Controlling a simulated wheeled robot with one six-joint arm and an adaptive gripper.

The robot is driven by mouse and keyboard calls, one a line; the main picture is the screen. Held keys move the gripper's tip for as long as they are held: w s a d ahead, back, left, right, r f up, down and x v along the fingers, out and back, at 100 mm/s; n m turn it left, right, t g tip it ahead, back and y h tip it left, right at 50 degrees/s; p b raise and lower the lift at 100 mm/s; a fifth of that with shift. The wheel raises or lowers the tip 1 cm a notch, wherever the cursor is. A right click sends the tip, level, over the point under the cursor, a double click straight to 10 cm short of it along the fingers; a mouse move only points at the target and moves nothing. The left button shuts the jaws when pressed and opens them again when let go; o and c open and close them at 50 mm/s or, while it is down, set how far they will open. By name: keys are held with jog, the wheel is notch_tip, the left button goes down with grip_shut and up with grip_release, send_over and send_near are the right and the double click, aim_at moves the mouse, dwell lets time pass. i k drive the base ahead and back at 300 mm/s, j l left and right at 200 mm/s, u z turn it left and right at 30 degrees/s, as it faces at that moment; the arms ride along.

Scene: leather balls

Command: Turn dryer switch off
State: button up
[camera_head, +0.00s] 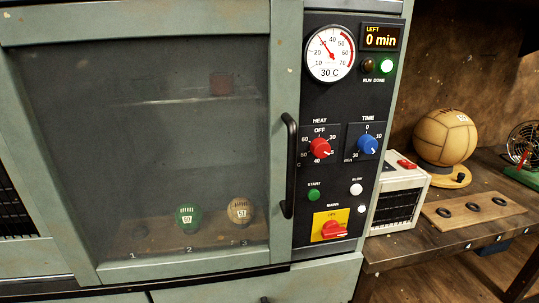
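The dryer (285,70) is a grey-green cabinet with a shut glass door (110,140) on the left and a black control panel on the right. Low on the panel, a red rotary switch (334,230) sits on a yellow plate (322,218) under small lettering that seems to read MAINS. OFF shows on the plate; the exact switch position is hard to tell. The dial (330,53) points near 30 C. My gripper is not in view.
A red HEAT knob (320,148), a blue TIME knob (367,145) and a green START button (314,195) are above the switch. A black door handle (289,165) stands out left of it. A wooden bench (450,238) with a leather ball (445,137) is at right.

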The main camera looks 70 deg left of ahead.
aim_at(331, 229)
jog(key=u, duration=2.1)
